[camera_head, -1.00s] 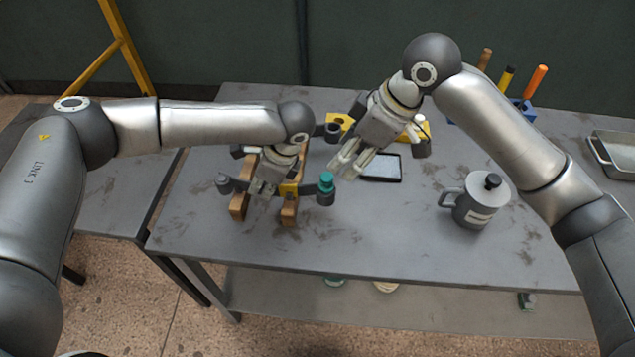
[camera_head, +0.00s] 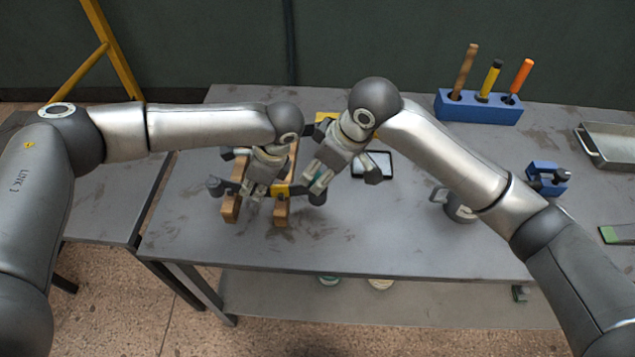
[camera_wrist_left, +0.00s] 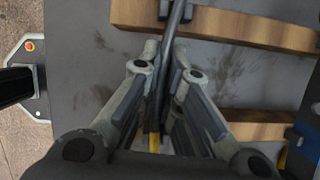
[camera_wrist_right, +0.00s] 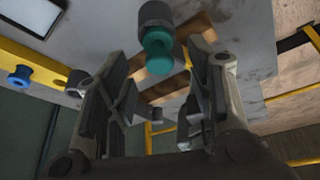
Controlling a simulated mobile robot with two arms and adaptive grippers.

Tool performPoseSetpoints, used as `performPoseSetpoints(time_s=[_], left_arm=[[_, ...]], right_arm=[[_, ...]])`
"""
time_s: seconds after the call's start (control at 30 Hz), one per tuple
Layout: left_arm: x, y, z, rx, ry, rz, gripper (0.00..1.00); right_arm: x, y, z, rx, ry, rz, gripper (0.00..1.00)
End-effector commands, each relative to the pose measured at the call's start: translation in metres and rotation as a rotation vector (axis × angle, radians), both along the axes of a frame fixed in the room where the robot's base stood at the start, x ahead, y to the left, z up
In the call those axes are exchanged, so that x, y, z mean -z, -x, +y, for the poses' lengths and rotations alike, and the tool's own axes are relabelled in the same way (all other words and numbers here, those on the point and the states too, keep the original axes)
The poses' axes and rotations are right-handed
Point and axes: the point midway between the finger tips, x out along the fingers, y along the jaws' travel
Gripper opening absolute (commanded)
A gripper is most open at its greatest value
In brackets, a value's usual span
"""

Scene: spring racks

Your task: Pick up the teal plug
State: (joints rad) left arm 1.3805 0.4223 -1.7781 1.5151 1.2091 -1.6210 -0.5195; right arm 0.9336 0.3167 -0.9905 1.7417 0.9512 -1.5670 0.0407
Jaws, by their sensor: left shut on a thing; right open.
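The teal plug (camera_wrist_right: 159,52) sits in a dark round cup (camera_wrist_right: 155,14) at the end of the rack's arm in the right wrist view. My right gripper (camera_wrist_right: 160,58) is open, its fingertips on either side of the plug with gaps showing. In the head view my right gripper (camera_head: 316,183) hides most of the plug; the cup (camera_head: 317,198) shows just below it. My left gripper (camera_head: 257,190) is shut on the rack's dark bar, and this bar (camera_wrist_left: 174,35) runs between its fingers in the left wrist view.
Wooden blocks (camera_head: 281,212) support the rack. A tablet (camera_head: 376,163) lies behind my right gripper. A grey mug (camera_head: 459,209) is partly hidden by my right arm. A blue tool holder (camera_head: 478,108) stands at the back. The table's front is clear.

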Motion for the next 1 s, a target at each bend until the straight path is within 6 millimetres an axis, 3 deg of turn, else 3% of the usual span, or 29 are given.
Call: performPoseSetpoints(time_s=[0.2,0.47,0.77,1.0], left_arm=[[-0.004,-0.005,-0.001,0.003,0.004,-0.014,0.00],[-0.005,-0.005,-0.001,0.003,0.004,-0.015,0.00],[-0.005,-0.005,-0.001,0.002,0.004,-0.015,0.00],[-0.005,-0.005,-0.001,0.002,0.004,-0.016,0.00]], right_arm=[[0.024,-0.005,0.010,-0.001,0.001,0.001,0.49],[0.027,-0.006,0.010,-0.001,-0.001,-0.001,0.49],[0.027,-0.006,0.010,-0.001,0.000,0.000,0.11],[0.026,-0.006,0.010,-0.001,-0.001,-0.001,0.09]])
